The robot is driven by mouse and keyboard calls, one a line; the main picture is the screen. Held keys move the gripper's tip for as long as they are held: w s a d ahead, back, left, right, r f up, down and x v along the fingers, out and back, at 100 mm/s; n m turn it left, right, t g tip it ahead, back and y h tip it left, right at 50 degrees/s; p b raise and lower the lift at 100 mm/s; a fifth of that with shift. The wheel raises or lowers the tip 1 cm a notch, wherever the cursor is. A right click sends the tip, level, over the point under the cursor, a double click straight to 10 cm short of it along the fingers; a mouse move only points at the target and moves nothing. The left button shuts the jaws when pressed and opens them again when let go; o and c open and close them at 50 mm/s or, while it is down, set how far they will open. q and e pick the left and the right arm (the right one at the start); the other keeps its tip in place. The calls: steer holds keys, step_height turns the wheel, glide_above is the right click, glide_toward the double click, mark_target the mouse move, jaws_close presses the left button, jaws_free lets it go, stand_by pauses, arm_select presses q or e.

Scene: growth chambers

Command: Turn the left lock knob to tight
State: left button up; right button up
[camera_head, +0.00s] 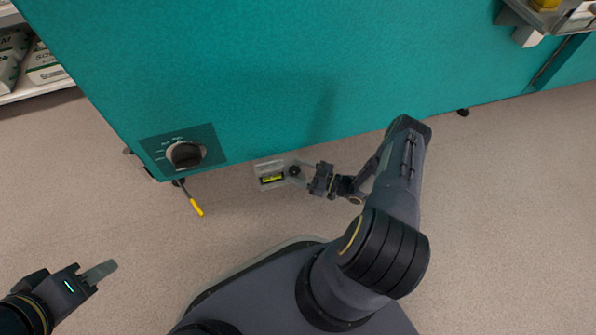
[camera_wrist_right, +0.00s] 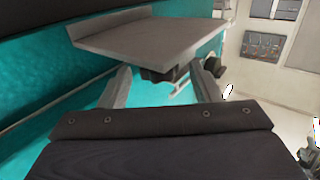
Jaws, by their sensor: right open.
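A small dark round knob (camera_head: 294,171) sits at the right end of a grey bracket (camera_head: 263,166) low by the teal chamber; I take it for the left lock knob. My right gripper (camera_head: 297,174) is at it, coming from the right. In the right wrist view the right gripper (camera_wrist_right: 161,86) is open, and a dark knob (camera_wrist_right: 156,74) shows between its fingers, under a grey plate (camera_wrist_right: 150,38). I cannot tell whether the fingers touch it. Its marking is not readable. My left gripper (camera_head: 101,271) is at the lower left, away from the chamber; its jaw opening is unclear.
A yellow-green level vial (camera_head: 271,179) is set in the bracket. A dial (camera_head: 186,154) is on the teal chamber wall (camera_head: 260,70), with a yellow-handled tool (camera_head: 196,208) below it. A shelf with bags (camera_head: 43,66) stands at upper left. The floor (camera_head: 490,220) at right is clear.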

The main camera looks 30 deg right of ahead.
steer(key=shift+w+a, duration=0.15)
steer(key=shift+w, duration=0.05)
steer(key=shift+c, duration=0.4)
steer(key=c, duration=0.9)
steer(key=shift+h, duration=0.3)
steer(key=m+t+h, duration=0.2)
steer(key=h, duration=0.1)
steer(key=m+t+h+p, duration=0.1)
steer(key=m+h, duration=0.1)
steer(key=shift+s+a, duration=0.25)
steer(key=shift+a, duration=0.05)
steer(key=m+h, duration=0.1)
steer(key=h, duration=0.1)
steer(key=m+h+p, duration=0.1)
steer(key=m+h, duration=0.1)
steer(key=h, duration=0.1)
steer(key=m+t+h, duration=0.1)
steer(key=m+h, duration=0.1)
steer(key=shift+a+h, duration=0.25)
steer(key=shift+h, duration=0.05)
